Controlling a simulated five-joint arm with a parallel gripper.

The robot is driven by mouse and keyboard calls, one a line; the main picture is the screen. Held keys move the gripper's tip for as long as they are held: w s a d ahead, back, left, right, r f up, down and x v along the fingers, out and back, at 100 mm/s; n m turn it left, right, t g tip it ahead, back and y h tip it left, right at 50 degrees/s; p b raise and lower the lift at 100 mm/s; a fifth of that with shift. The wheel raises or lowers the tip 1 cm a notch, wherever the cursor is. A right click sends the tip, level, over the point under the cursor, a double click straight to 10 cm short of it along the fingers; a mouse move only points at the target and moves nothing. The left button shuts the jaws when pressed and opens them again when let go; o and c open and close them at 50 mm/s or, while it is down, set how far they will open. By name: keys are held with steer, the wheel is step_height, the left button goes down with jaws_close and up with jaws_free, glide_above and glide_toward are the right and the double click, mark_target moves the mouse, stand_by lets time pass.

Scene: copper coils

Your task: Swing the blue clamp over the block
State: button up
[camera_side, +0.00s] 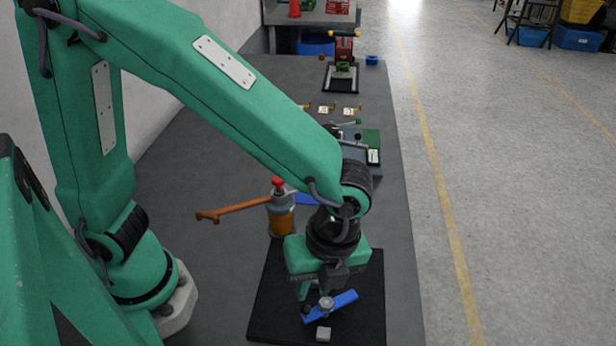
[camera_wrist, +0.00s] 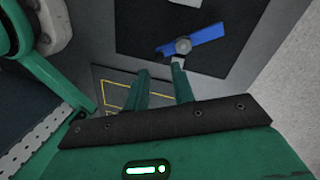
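The blue clamp (camera_side: 343,300) is a flat bar on a black mat, with a round grey knob (camera_side: 326,303) on it. In the wrist view the clamp (camera_wrist: 206,36) slants up to the right, knob (camera_wrist: 183,46) near its left part. The small pale grey block (camera_side: 323,334) sits on the mat, in front of the knob in the side view; the bar lies beyond it, not over it. In the wrist view the block (camera_wrist: 177,60) is partly hidden by the right fingertip. My gripper (camera_wrist: 161,70) is open and empty, its fingers apart; height above the mat is unclear.
The black mat (camera_side: 265,308) lies on a grey table (camera_side: 180,220). The floor is to the right.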

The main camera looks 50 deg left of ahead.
mark_target(307, 309)
steer(key=shift+w+d+r, duration=0.1)
steer(key=shift+r, duration=0.6)
steer(key=shift+w+d+r, duration=0.1)
steer(key=shift+r, duration=0.6)
steer(key=shift+o, duration=1.4)
steer(key=m, duration=0.8)
steer(key=shift+s+d+m, duration=0.3)
steer(key=shift+s+m, duration=0.05)
steer(key=shift+m, duration=0.05)
steer(key=shift+f, duration=0.15)
steer(key=shift+s+a+f, duration=0.1)
steer(key=shift+a+f, duration=0.15)
steer(key=shift+f, duration=1)
steer(key=shift+s+a+f, duration=0.1)
steer(key=shift+a+f, duration=0.1)
steer(key=shift+f, duration=1.05)
steer(key=shift+s+a+f, duration=0.1)
steer(key=shift+a+f, duration=0.15)
steer(key=shift+f, duration=1)
jaws_close()
